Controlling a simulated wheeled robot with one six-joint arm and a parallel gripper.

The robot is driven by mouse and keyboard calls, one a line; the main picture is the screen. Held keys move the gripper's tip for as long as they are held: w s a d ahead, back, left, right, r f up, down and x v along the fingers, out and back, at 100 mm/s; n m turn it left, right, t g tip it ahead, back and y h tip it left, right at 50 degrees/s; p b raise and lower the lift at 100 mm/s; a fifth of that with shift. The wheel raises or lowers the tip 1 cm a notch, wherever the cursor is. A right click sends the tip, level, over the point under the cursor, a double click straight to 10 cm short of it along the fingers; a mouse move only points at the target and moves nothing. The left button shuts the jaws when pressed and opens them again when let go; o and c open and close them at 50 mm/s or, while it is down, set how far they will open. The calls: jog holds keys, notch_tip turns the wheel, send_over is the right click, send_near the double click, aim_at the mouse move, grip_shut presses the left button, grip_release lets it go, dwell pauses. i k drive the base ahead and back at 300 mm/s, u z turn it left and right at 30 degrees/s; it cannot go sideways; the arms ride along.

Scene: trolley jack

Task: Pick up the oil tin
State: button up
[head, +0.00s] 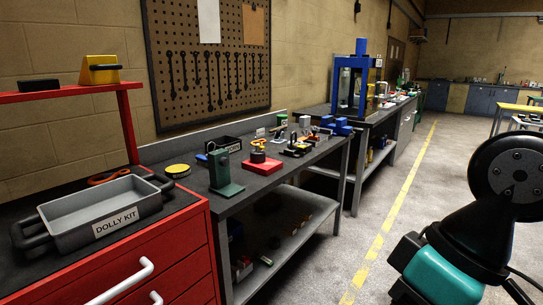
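I cannot pick out the oil tin with certainty in the head view. A green upright block on a flat green base (222,172) stands at the near front of the long dark workbench (283,178). A flat round yellow-topped tin or lid (178,170) lies on the bench to its left. Neither shows a label that I can read. Part of my arm, black and teal, fills the lower right over the floor, well apart from the bench. My gripper's fingers do not show.
A red tool cabinet (170,262) at near left holds a grey tray labelled DOLLY KIT (98,212). A red block (261,163) and several small tools crowd the bench. A blue press frame (352,85) stands farther back.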

aim_at(282, 120)
jog(key=z, duration=0.65)
jog(key=i, duration=1.7)
jog(key=z, duration=0.4)
jog(key=i, duration=1.85)
jog(key=u, duration=1.15)
jog(key=i, duration=1.25)
jog(key=u, duration=0.65)
